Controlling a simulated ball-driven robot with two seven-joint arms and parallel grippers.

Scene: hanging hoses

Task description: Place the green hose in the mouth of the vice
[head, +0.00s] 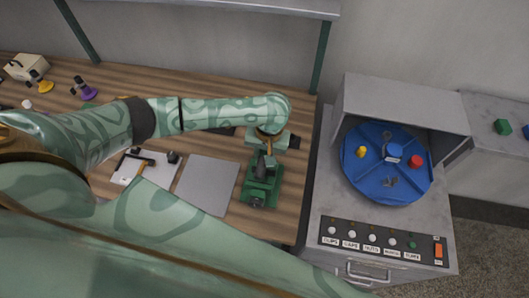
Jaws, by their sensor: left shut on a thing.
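The green vice (260,186) stands on the wooden bench, right of the grey plate. My left arm reaches in from the left, and my left gripper (267,144) points down just behind and above the vice's back end. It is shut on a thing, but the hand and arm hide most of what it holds. I cannot make out the green hose for certain. I also cannot tell whether anything lies in the vice's mouth. My right gripper is not in view.
A grey plate (206,185) and a white board (146,167) with a hammer lie left of the vice. Right of the bench stands a grey cabinet with a blue turntable (385,180) and a button panel (383,242). A green post (320,57) rises at the bench's back right.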

